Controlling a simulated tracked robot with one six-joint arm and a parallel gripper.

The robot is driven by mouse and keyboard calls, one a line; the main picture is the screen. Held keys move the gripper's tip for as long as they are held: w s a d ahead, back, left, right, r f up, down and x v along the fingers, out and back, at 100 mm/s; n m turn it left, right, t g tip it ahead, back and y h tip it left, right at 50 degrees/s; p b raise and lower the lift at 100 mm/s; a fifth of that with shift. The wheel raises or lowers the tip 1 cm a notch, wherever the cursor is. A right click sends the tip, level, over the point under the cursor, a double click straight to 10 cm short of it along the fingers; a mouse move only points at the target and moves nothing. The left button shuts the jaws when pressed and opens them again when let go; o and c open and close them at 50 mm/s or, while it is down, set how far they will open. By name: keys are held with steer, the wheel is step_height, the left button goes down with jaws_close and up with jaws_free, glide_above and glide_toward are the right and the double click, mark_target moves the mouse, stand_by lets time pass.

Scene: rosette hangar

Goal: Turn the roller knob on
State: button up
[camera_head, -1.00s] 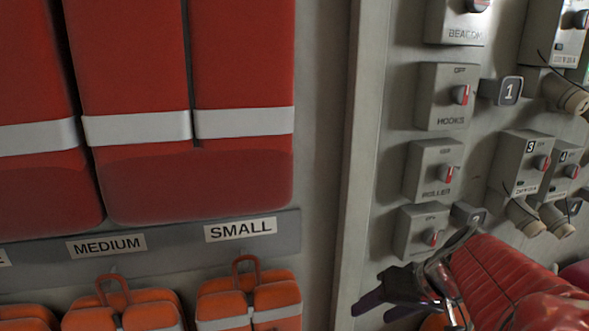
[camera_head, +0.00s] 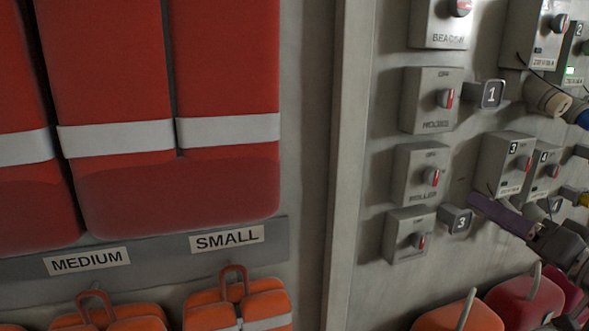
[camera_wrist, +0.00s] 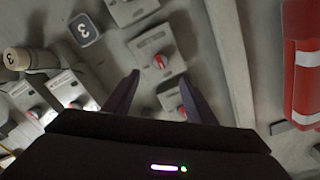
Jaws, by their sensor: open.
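The roller knob (camera_head: 432,176) is a grey knob with a red mark on a grey box (camera_head: 408,186) labelled ROLLER, with OFF above it. Its red mark looks near upright. My gripper (camera_head: 480,205) is open and empty to the right of and a little below that box, apart from it in the head view; one purple finger shows clearly. In the wrist view, turned about upside down, my gripper (camera_wrist: 159,88) spreads its fingers toward a knob (camera_wrist: 160,62) that appears to be the roller knob. Its label is unreadable there.
The HOOKS box (camera_head: 415,112) is above the roller box, and another knob box (camera_head: 398,246) is below. Number badge 3 (camera_head: 457,220) sits close to my finger. Numbered boxes (camera_head: 505,160) with connectors crowd the right. Red vests (camera_head: 225,70) hang left, past a raised panel edge (camera_head: 345,150).

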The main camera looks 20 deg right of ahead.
mark_target(436, 179)
steer(key=shift+s+r, duration=0.1)
steer(key=shift+r, duration=0.05)
steer(key=shift+w+a, duration=0.1)
steer(key=shift+w, duration=6.85)
steer(key=shift+c, duration=0.2)
steer(key=c, duration=1)
